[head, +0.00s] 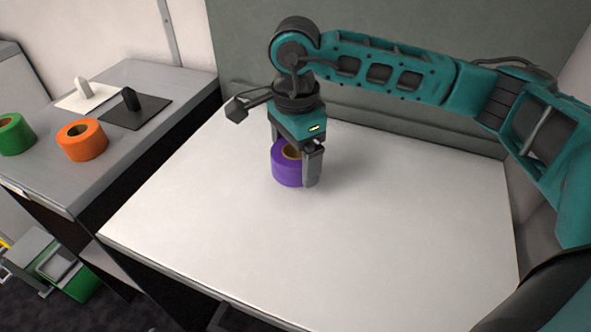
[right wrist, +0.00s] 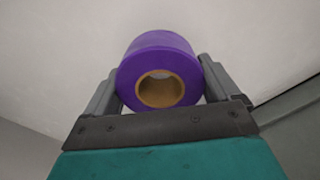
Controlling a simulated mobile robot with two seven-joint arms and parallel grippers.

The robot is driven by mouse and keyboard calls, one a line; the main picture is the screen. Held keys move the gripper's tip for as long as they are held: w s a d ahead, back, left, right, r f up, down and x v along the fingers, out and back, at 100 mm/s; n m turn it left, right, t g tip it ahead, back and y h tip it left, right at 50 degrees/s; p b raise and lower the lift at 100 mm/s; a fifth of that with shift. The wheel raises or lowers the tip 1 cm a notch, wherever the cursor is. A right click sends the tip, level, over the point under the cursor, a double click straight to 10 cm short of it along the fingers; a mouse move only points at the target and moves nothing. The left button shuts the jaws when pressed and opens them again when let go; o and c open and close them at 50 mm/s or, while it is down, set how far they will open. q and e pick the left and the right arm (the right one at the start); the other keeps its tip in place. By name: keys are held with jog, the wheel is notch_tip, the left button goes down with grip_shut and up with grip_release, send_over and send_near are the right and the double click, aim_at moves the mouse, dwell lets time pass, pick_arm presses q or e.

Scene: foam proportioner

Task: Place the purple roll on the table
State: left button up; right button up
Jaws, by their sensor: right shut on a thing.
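The purple roll (head: 287,172) is at the middle-back of the white table (head: 400,230) in the head view. My right gripper (head: 297,170) points down and is shut on the roll, one finger showing on its right side. In the right wrist view the purple roll (right wrist: 160,62) sits between the two fingers of the right gripper (right wrist: 160,85), its brown core facing the camera. I cannot tell whether the roll's underside touches the table. My left gripper is not in view.
A grey counter (head: 150,75) on the left holds an orange roll (head: 85,146), a green roll (head: 12,138), and a white (head: 92,97) and a black plate (head: 138,114) with upright handles. A gap separates counter and table. The table around the roll is clear. A grey wall (head: 400,120) stands behind.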

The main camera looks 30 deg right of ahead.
jog(key=shift+f, duration=1.85)
jog(key=shift+f+b, duration=0.15)
jog(key=shift+b, duration=0.2)
jog(key=o, duration=0.8)
